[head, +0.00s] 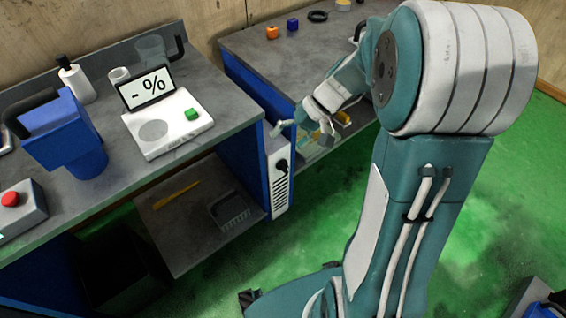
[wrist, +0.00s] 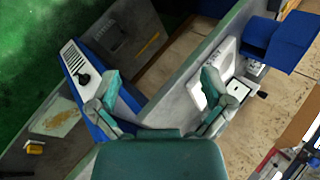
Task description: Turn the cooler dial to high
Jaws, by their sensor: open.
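The cooler is a narrow white panel (head: 279,190) with vent slots, set at the end of the blue cabinet beside the bench. Its black dial (head: 281,167) sits above the slots. In the wrist view the dial (wrist: 84,79) lies left of the left finger, beside the slotted white panel (wrist: 74,56). My gripper (head: 302,130) is open and empty, above and slightly right of the dial in the head view. In the wrist view my gripper (wrist: 160,92) has its fingers spread wide, with the bench edge between them. I cannot read the dial's setting.
A lower shelf holds a grey dustpan-like piece (head: 230,210).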

